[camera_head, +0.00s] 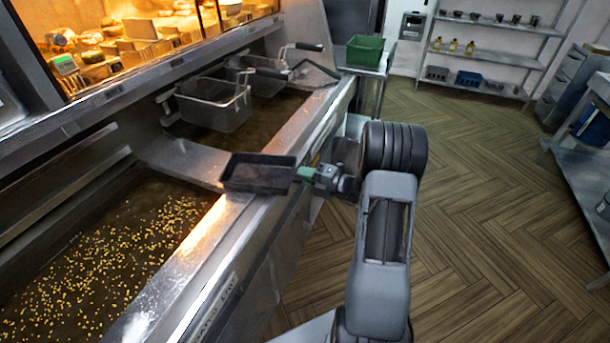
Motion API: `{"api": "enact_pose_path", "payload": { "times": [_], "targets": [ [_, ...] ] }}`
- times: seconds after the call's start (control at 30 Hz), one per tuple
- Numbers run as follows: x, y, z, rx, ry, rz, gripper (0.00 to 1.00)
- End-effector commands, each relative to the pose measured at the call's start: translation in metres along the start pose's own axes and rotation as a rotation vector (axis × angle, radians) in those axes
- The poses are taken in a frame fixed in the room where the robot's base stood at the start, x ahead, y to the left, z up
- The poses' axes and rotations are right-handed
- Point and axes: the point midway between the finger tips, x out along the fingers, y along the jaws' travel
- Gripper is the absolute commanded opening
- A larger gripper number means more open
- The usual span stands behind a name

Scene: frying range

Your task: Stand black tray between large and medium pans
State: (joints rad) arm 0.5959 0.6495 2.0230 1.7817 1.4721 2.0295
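The black tray (258,174) is a shallow dark rectangle, lying about level at the front rim of the fryer, where the divider between two vats meets it. I cannot tell whether it rests on the metal or hangs just above it. My gripper (308,174) is at the tray's right end, with a green part at its tip against or very close to the tray's edge. The fingers are too small to show whether they are closed on it. I cannot make out a large pan and a medium pan for certain in this view.
The near vat (90,260) holds oil with many yellow bits. Two wire baskets (215,103) with dark handles hang over the far vat. A green bin (364,50) stands beyond the range. Shelves (490,55) hold small containers at the back. The wooden floor (480,200) is clear.

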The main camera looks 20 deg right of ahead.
Motion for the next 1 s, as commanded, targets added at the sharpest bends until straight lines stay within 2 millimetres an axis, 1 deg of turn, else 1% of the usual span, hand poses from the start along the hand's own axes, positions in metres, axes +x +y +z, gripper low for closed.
{"api": "enact_pose_path", "payload": {
  "times": [0.03, 0.2, 0.27, 0.47, 0.57, 0.67, 1.0],
  "targets": [
    [0.000, 0.000, 0.000, 0.000, 0.000, -0.001, 0.19],
    [0.000, 0.000, 0.000, 0.000, 0.000, -0.001, 0.36],
    [0.000, 0.000, 0.000, 0.000, 0.000, -0.001, 0.40],
    [0.000, 0.001, 0.000, 0.000, 0.000, -0.001, 0.40],
    [0.000, 0.005, 0.000, -0.002, 0.000, 0.000, 0.40],
    [-0.012, 0.003, 0.001, 0.000, -0.002, -0.001, 0.40],
    [-0.077, 0.003, 0.001, 0.000, -0.005, 0.000, 0.40]
  ]
}}
